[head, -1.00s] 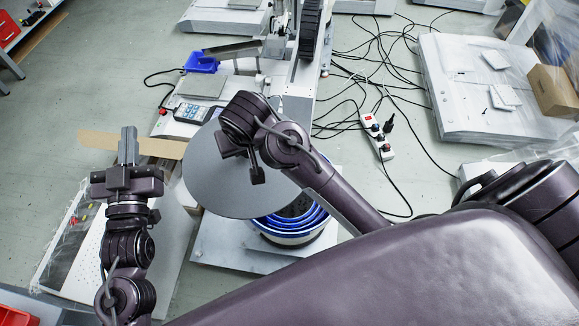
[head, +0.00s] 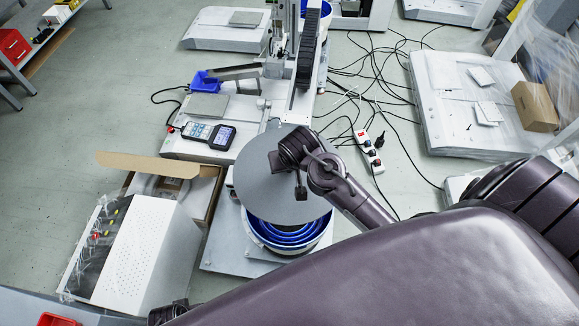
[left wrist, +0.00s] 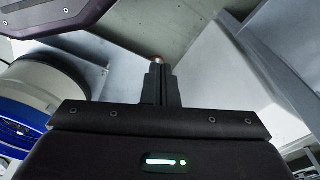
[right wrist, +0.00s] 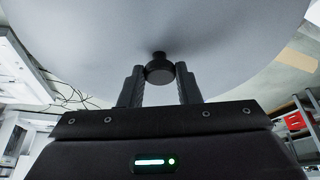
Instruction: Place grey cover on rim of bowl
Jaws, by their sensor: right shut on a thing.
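The grey cover (head: 252,180) is a round flat disc with a black knob (right wrist: 159,69). My right gripper (right wrist: 160,82) is shut on the knob and holds the cover from above. The bowl (head: 262,240) is white outside and blue inside, with blue rings, and stands on a grey base. In the head view the cover overlaps the bowl's far part, and the near rim shows. I cannot tell whether they touch. The bowl also shows at the left of the left wrist view (left wrist: 45,80).
A white perforated box (head: 150,255) and an open cardboard box (head: 202,195) stand left of the bowl. A handheld controller (head: 208,133) lies on the machine behind. A power strip (head: 369,150) and cables lie on the floor to the right.

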